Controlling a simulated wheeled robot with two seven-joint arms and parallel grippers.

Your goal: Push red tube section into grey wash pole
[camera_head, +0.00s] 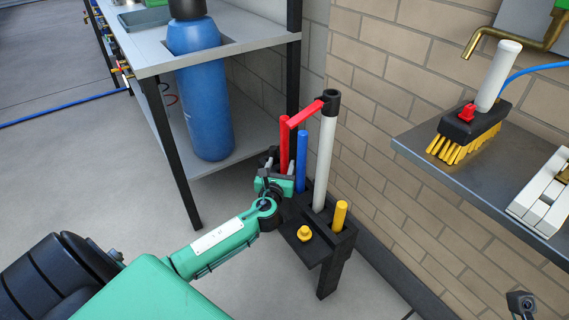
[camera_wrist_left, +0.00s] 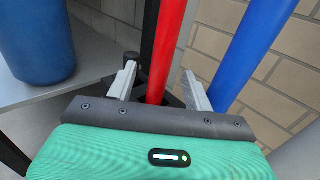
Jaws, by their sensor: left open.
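A red tube section (camera_head: 284,147) stands upright in a black stand (camera_head: 318,252), beside a blue tube (camera_head: 301,160). A light grey pole (camera_head: 325,160) with a black top fitting (camera_head: 331,101) rises from the same stand. A slanted red piece (camera_head: 303,114) runs from that fitting towards the top of the red tube; I cannot tell if they join. My left gripper (camera_head: 272,183) is low at the stand. In the left wrist view, its open fingers (camera_wrist_left: 160,82) are on either side of the red tube (camera_wrist_left: 166,50), with gaps visible. The blue tube (camera_wrist_left: 250,50) is to the right.
A yellow tube (camera_head: 340,214) and a yellow knob (camera_head: 304,233) are at the stand's near end. A brick wall (camera_head: 385,110) rises behind. A blue cylinder (camera_head: 205,105) stands by a grey bench (camera_head: 160,58) on the left. A shelf (camera_head: 440,165) with a brush (camera_head: 470,125) juts out right.

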